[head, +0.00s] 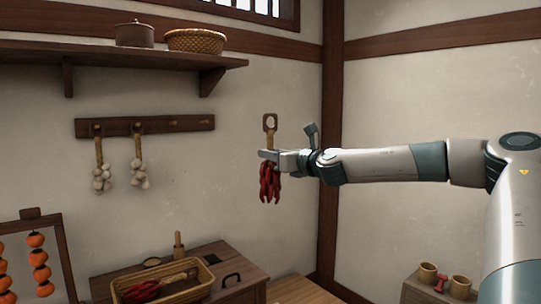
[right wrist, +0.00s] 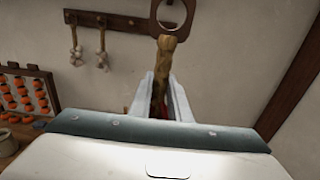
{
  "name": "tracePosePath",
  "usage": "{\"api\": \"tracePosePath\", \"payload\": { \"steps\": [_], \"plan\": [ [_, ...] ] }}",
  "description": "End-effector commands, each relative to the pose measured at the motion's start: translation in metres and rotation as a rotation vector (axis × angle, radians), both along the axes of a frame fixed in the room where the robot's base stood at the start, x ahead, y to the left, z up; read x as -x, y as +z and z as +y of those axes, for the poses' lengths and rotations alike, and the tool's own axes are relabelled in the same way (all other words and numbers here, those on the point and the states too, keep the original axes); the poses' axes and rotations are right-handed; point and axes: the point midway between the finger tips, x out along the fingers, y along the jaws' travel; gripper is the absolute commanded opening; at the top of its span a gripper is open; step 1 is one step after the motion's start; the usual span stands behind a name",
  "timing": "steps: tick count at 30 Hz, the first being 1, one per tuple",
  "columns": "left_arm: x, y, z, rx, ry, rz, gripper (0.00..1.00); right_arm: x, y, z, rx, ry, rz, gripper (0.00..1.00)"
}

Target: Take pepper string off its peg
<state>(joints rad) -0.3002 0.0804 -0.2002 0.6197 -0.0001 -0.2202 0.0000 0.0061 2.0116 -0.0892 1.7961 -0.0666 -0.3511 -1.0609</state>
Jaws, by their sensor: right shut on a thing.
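The pepper string (head: 270,184) is a bunch of red peppers under a straw-coloured stem with a brown ring (head: 270,122) at its top. It hangs upright, to the right of the wall peg rail (head: 172,124) and apart from it in the head view. My right gripper (head: 270,155) is shut on the stem just above the peppers. In the right wrist view the stem (right wrist: 166,55) rises between the fingers to the ring (right wrist: 172,14); no peg shows through its opening. The peppers are mostly hidden there. My left gripper is out of view.
Two garlic strings (head: 101,178) hang on the left part of the rail. A shelf (head: 110,52) with a pot and basket is above. Below are a tray (head: 198,290) of peppers and a rack (head: 66,262) of orange fruit.

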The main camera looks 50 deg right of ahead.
Motion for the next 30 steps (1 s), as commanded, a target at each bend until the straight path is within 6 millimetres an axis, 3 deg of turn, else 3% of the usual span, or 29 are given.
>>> {"api": "tracePosePath", "payload": {
  "steps": [30],
  "plan": [
    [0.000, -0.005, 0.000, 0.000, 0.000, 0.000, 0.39, 0.029, 0.002, 0.004, 0.000, 0.001, -0.001, 0.00]
  ]
}}
